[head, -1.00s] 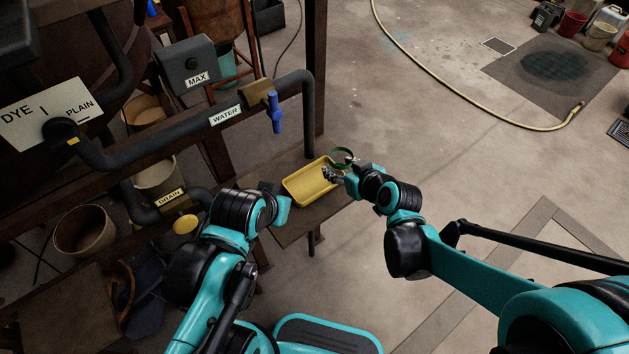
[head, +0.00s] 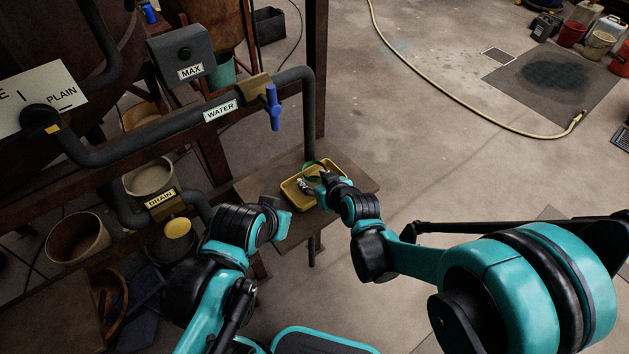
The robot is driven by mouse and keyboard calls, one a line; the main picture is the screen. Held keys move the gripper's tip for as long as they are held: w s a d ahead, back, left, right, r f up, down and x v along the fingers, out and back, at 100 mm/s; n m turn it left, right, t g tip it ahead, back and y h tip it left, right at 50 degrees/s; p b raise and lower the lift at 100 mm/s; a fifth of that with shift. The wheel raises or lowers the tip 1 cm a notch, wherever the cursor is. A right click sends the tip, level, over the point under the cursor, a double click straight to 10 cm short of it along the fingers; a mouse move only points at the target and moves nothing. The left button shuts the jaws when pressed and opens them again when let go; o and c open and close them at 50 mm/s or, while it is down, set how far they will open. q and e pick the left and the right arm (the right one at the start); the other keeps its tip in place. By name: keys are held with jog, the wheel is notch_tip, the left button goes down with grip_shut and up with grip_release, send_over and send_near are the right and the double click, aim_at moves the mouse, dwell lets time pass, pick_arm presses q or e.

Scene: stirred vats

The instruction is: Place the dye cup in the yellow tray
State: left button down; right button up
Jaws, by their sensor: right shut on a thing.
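The yellow tray (head: 290,191) lies on a brown board under the water pipe. The dye cup (head: 309,165), of which a green rim shows, is at the tray's far side. My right gripper (head: 306,184) is over the tray and shut on the cup. The gripper hides most of the cup, so I cannot tell whether its base touches the tray. My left gripper (head: 274,203) is to the left of the tray, apart from it. Its fingers are too dark to read.
The brown board (head: 364,182) has bare room right of the tray. A water pipe (head: 295,80) with a blue valve handle (head: 272,107) runs behind and above it. A drain pipe (head: 125,205) and buckets stand at the left. A yellow hose (head: 430,88) lies on open floor.

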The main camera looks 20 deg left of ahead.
jog(key=shift+f, duration=0.1)
jog(key=o, duration=1.2)
jog(key=shift+c, duration=0.2)
jog(key=shift+s+d+r, duration=0.1)
jog(key=shift+d+r, duration=0.05)
jog(key=shift+r, duration=0.15)
jog(key=p+v, duration=0.5)
jog(key=v, duration=0.7)
jog(key=s+d+r+m+h, duration=0.1)
jog(key=s+d+m+h, duration=0.1)
jog(key=d, duration=0.6)
jog(key=s+d+r+m+g+h, duration=0.1)
jog(key=s+d+m+h, duration=0.2)
jog(key=d, duration=0.6)
jog(key=s+d+r+m+h, duration=0.2)
jog(key=s+d+m, duration=0.1)
jog(key=d, duration=0.6)
jog(key=shift+s+b, duration=0.3)
jog(key=shift+s, duration=0.3)
